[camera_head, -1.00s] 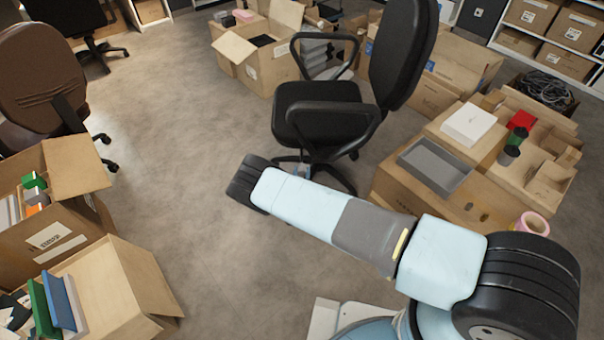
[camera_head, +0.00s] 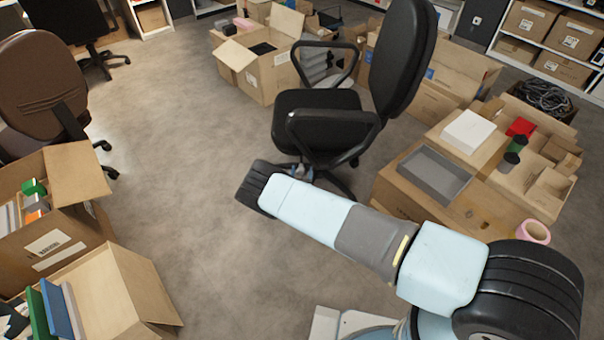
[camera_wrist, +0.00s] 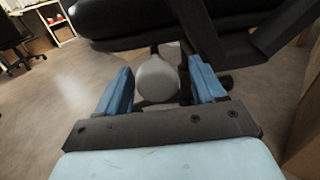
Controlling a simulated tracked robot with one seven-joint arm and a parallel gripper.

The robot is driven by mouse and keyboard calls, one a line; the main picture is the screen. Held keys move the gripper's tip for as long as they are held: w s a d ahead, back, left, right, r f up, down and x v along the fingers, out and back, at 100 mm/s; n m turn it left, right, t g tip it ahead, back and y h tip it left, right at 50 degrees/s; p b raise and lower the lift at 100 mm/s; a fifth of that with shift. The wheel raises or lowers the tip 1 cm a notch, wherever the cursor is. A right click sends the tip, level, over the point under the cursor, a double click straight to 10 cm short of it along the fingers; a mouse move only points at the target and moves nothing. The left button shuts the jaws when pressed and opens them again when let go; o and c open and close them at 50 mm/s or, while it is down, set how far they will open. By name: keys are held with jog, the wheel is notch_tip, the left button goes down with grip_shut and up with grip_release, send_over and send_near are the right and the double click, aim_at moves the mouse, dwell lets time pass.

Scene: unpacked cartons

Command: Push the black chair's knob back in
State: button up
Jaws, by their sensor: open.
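The black chair (camera_head: 318,118) stands in the middle of the floor with its seat, armrest and tilted backrest in the head view. Its seat underside (camera_wrist: 150,20) fills the top of the wrist view. A rounded grey knob (camera_wrist: 157,80) on a thin dark stem shows below the seat, facing my wrist camera. My gripper (camera_wrist: 160,68) is open, with one blue finger on each side of the knob in the picture and visible gaps to both. I cannot tell how deep the knob sits between them. In the head view, the arm hides the knob, and the fingers show only as a small blue patch under the seat.
Open cartons with a grey tray (camera_head: 434,172) stand right of the chair. A carton (camera_head: 262,75) stands behind it. A brown chair (camera_head: 42,85) and open cartons (camera_head: 120,290) are at the left. The floor (camera_head: 190,150) between is clear.

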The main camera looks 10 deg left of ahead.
jog(key=s+d, duration=0.2)
jog(key=s, duration=1.1)
jog(key=shift+s+d, duration=0.2)
jog(key=shift+s, duration=0.15)
jog(key=shift+f, duration=0.1)
